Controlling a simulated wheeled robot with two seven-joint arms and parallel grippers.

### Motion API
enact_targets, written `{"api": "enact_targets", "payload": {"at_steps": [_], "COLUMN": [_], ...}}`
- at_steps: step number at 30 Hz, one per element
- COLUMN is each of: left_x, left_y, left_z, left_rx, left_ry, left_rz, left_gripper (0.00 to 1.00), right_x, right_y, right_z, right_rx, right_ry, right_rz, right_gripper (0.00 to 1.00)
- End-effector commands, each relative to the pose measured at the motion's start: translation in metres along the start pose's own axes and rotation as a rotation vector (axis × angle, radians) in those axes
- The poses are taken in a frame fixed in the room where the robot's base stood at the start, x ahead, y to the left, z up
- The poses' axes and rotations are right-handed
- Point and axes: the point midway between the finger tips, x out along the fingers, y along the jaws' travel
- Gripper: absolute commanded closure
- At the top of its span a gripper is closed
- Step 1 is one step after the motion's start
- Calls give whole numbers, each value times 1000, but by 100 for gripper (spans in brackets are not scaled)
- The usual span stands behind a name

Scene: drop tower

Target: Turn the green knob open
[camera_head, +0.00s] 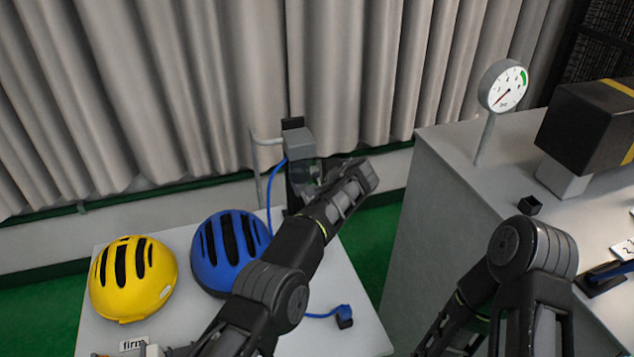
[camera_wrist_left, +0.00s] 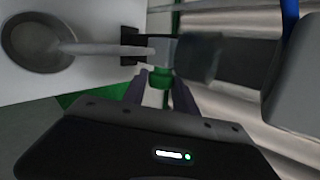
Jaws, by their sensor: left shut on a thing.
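The green knob (camera_wrist_left: 160,76) shows in the left wrist view below a grey fitting. My left gripper (camera_wrist_left: 161,92) has one finger on each side of it and is shut on it. In the head view my left gripper (camera_head: 312,182) is by the grey box (camera_head: 298,143) at the back edge of the white table, and my arm hides the knob there. A round gauge (camera_head: 505,88) with a green zone stands on a post on the right, its needle pointing to the lower left. My right arm shows at the lower right, but its gripper is out of view.
A yellow helmet (camera_head: 132,280) and a blue helmet (camera_head: 229,250) lie on the white table (camera_head: 352,285), left of my left arm. A blue hose (camera_head: 269,196) hangs by the box. A grey cabinet (camera_head: 440,215) carries a black block (camera_head: 590,125) with a yellow stripe.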

Motion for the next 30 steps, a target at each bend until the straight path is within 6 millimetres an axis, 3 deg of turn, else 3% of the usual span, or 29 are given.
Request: {"api": "enact_targets", "payload": {"at_steps": [1,2,9,20,30], "left_x": [-1,-1,-1,-2,-27], "left_y": [-4,-4,-2,-1,1], "left_z": [0,0,0,-1,0], "left_rx": [-2,-2,-1,0,-1], "left_ry": [2,2,1,2,2], "left_rz": [-7,-7,-5,-3,-4], "left_gripper": [100,65,46,46,46], "right_x": [0,0,0,2,18], "right_y": [0,0,0,0,5], "right_z": [0,0,0,0,-3], "right_rx": [0,0,0,-1,-5], "right_ry": [0,0,0,1,5], "right_rz": [0,0,-1,-1,-6], "right_gripper": [64,64,64,64,64]}}
